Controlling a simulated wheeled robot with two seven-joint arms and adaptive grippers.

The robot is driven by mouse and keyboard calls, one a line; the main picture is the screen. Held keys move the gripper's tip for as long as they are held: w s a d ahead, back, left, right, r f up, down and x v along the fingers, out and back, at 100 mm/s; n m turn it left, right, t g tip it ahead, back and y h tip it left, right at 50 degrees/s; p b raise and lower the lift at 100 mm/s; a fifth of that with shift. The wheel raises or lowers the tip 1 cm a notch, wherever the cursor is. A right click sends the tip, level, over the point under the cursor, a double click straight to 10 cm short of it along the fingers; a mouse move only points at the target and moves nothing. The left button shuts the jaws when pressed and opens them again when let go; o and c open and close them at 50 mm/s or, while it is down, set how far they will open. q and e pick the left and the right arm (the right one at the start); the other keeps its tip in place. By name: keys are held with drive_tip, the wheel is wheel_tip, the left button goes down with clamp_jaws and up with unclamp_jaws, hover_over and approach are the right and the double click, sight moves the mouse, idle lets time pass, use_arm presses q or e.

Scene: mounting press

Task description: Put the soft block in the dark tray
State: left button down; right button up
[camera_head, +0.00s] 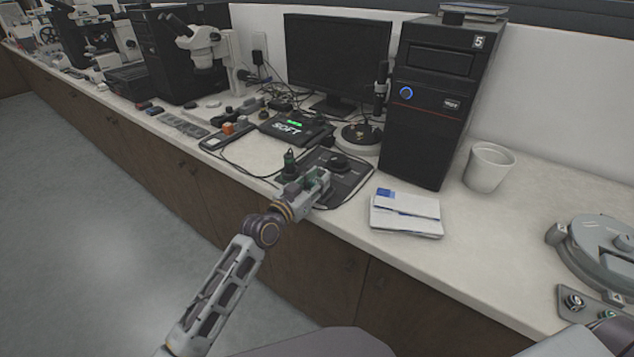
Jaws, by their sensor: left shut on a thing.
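A dark tray (308,134) marked SOFT lies on the bench in front of the monitor, with a bright green strip near its back. My left gripper (320,182) is over the front part of a dark mat, to the right of and nearer than the tray. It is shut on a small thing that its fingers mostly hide. I cannot tell for sure whether this is the soft block. A small dark green upright thing (289,160) shows just behind the gripper. My right gripper is not in view.
A black computer tower (431,105) and a monitor (337,57) stand behind. White papers (405,213) lie to the right, and a white cup (488,168) stands beyond. A small orange block (228,128) sits left of the tray. Cables cross the bench around the tray.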

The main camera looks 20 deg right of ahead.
sight(313, 183)
use_arm(q)
drive_tip(key=c, duration=1.5)
unclamp_jaws()
drive_tip(key=shift+f, duration=0.1)
drive_tip(key=o, duration=0.4)
drive_tip(key=shift+c, duration=0.2)
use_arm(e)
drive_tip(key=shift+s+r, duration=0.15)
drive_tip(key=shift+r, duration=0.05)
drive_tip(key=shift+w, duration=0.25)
use_arm(q)
drive_tip(key=shift+s+a, duration=0.3)
drive_tip(key=shift+a, duration=0.15)
drive_tip(key=v, duration=0.3)
drive_tip(key=shift+s+a, duration=0.1)
drive_tip(key=v, duration=0.7)
drive_tip(key=shift+s+a+p, duration=0.2)
drive_tip(key=shift+a+p, duration=0.05)
drive_tip(key=shift+p, duration=0.2)
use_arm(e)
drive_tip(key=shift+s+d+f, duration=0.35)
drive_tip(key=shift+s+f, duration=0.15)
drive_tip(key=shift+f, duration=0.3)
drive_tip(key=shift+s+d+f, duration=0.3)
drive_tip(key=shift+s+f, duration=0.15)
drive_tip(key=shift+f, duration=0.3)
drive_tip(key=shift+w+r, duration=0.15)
